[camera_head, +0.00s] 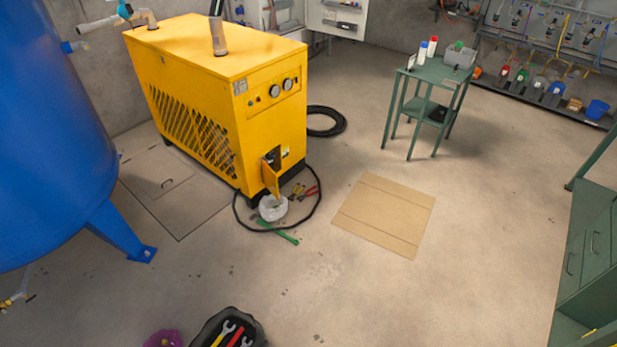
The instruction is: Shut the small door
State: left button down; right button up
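A yellow machine cabinet (215,95) stands at the upper left of the head view. On its front face, low down, a small yellow door (270,179) stands open and sticks out from the panel. Behind it a dark opening (275,158) shows in the cabinet front. A whitish, translucent container (272,208) sits on the floor just below the door; I cannot tell whether they touch. Neither of my grippers shows in this view.
A black hose (310,212), pliers (307,192) and a green tool (280,233) lie before the cabinet. A blue tank (50,130) stands left, a toolbox (228,328) at the bottom. Cardboard (384,215) lies right of the cabinet. A green cart (432,85) stands behind. Floor right of the cardboard is clear.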

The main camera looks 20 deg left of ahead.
aim_at(270, 179)
jog(key=i+l+u, duration=0.15)
jog(key=i, duration=0.3)
jog(key=i+l+u, duration=0.15)
jog(key=i+l, duration=0.15)
jog(key=i+l+u, duration=0.15)
jog(key=i+l, duration=0.15)
jog(key=i, duration=0.2)
